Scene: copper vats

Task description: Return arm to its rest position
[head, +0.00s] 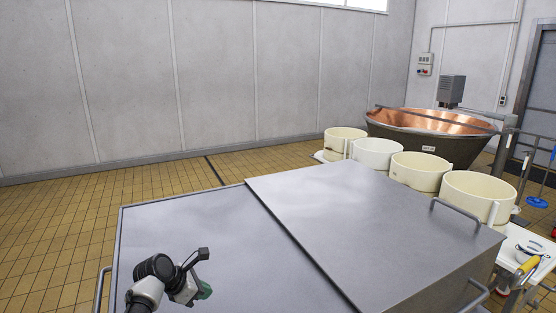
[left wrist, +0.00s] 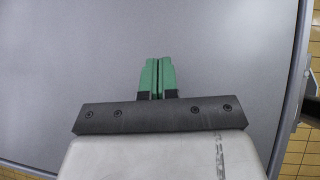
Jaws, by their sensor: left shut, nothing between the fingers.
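My left gripper (head: 205,291) shows at the bottom left of the head view, over the grey metal lid surface of a large chest (head: 160,235). In the left wrist view its two green fingers (left wrist: 157,76) are together with nothing between them. Below the fingers there is only the plain grey metal surface (left wrist: 60,60). I cannot tell the exact height of the gripper above it. My right gripper is not in view.
A raised metal lid panel (head: 350,225) with handles (head: 456,211) covers the chest's right part. Several cream tubs (head: 420,172) and a copper vat (head: 430,125) stand beyond it at right. A white table (head: 535,250) is at far right. Tiled floor (head: 60,215) is clear at left.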

